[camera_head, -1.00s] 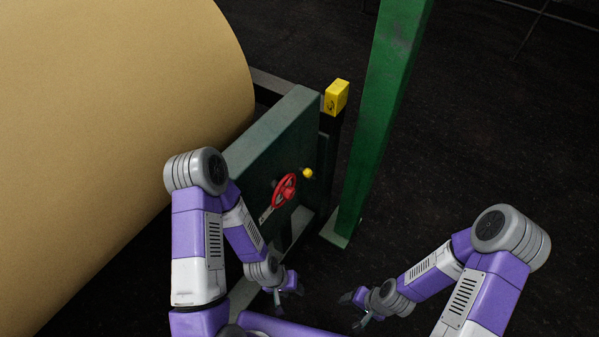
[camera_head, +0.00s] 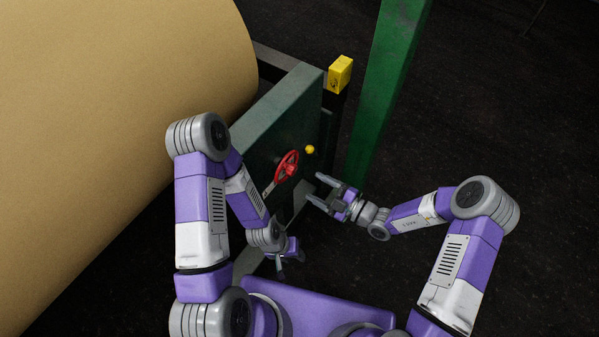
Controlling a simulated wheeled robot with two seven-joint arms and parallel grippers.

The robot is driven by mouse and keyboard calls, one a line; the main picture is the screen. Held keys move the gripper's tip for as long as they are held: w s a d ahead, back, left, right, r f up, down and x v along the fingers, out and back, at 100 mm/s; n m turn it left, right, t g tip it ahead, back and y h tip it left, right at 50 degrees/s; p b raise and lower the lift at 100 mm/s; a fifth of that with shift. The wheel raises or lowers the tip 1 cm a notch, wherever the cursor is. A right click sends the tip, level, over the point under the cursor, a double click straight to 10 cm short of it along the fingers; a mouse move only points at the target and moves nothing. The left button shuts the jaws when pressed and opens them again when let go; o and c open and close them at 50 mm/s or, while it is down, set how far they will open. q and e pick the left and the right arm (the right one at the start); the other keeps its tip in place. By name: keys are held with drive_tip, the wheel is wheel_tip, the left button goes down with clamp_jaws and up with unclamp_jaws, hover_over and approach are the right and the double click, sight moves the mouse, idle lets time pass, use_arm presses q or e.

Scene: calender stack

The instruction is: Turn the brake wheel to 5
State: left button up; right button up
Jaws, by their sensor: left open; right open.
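The red brake wheel (camera_head: 287,166) is mounted on the face of a dark green panel (camera_head: 262,140). A pale pointer or scale strip (camera_head: 268,189) shows at its lower left, and its markings are too small to read. My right gripper (camera_head: 314,189) is open and empty, its fingers pointing left toward the wheel, a little right of and below it in the picture and apart from it. My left gripper (camera_head: 281,272) hangs low below the wheel, open and empty, partly hidden by its own wrist.
A yellow knob (camera_head: 310,149) sits on the panel right of the wheel. A yellow box (camera_head: 340,74) tops a dark post behind it. A green column (camera_head: 388,85) stands to the right. A huge tan roll (camera_head: 110,130) fills the left. The dark floor at right is clear.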

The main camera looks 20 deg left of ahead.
sight(294, 172)
drive_tip(key=shift+m, duration=0.4)
drive_tip(key=x, duration=0.7)
drive_tip(key=shift+w+a+r+b, duration=0.2)
drive_tip(key=shift+w+b, duration=0.15)
drive_tip(key=shift+w, duration=0.1)
drive_tip(key=c, duration=1.1)
drive_tip(key=shift+o, duration=0.2)
drive_tip(key=shift+n, duration=0.4)
